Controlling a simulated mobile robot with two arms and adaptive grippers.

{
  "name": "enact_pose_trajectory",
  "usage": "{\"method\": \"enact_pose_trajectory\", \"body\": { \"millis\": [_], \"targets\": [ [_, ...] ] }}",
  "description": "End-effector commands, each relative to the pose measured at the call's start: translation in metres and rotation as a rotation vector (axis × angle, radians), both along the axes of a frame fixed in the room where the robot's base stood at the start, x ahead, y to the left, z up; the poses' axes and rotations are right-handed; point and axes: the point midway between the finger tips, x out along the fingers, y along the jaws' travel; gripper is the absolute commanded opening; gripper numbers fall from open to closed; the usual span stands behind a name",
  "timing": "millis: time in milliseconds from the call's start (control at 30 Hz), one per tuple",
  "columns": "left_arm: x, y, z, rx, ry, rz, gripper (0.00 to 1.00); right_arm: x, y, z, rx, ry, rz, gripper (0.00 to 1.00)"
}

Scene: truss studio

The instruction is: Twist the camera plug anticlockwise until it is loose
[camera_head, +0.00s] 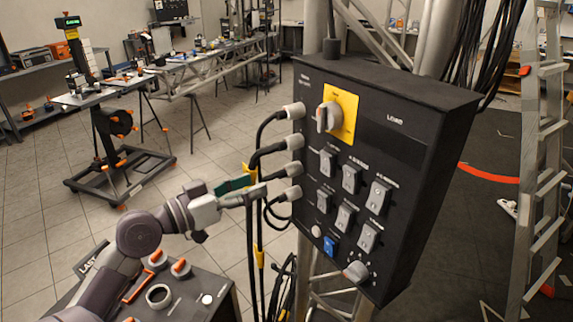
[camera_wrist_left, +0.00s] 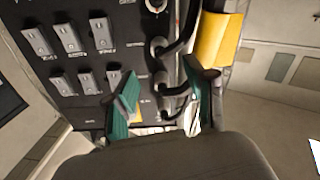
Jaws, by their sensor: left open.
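Several grey cable plugs sit in a column on the left side of a black control box (camera_head: 345,110). The top plug (camera_head: 293,110), second plug (camera_head: 295,142), third plug (camera_head: 292,170) and lowest plug (camera_head: 289,193) each carry a black cable. I cannot read which is the camera plug. My left gripper (camera_head: 258,182) is open, just left of the two lower plugs. In the left wrist view its green-padded fingers (camera_wrist_left: 163,95) stand either side of the lower plugs and cables, with nothing clearly held. My right gripper is not in view.
The box front has a yellow-backed rotary switch (camera_head: 329,117) and several rocker switches. Black cables with yellow ties (camera_head: 250,215) hang beside my left gripper. A dark case (camera_head: 190,298) stands below it. A ladder (camera_head: 545,150) stands at right.

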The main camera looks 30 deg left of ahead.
Motion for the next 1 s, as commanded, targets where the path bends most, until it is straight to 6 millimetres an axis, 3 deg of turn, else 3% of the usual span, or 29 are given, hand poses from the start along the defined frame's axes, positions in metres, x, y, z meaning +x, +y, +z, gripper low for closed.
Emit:
{"method": "enact_pose_trajectory", "body": {
  "millis": [100, 433, 867, 1000],
  "targets": [
    [0.025, -0.009, 0.008, -0.003, -0.002, -0.001, 0.55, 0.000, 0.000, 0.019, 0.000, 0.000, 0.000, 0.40],
    [0.077, -0.028, 0.003, -0.002, 0.000, -0.001, 0.55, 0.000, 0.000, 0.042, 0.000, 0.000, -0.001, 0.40],
    [0.088, -0.033, -0.001, 0.002, 0.002, -0.001, 0.55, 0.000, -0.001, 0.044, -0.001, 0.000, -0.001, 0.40],
    [0.088, -0.032, -0.001, 0.002, 0.002, -0.001, 0.35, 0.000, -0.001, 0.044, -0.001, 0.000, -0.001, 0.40]
  ]
}}
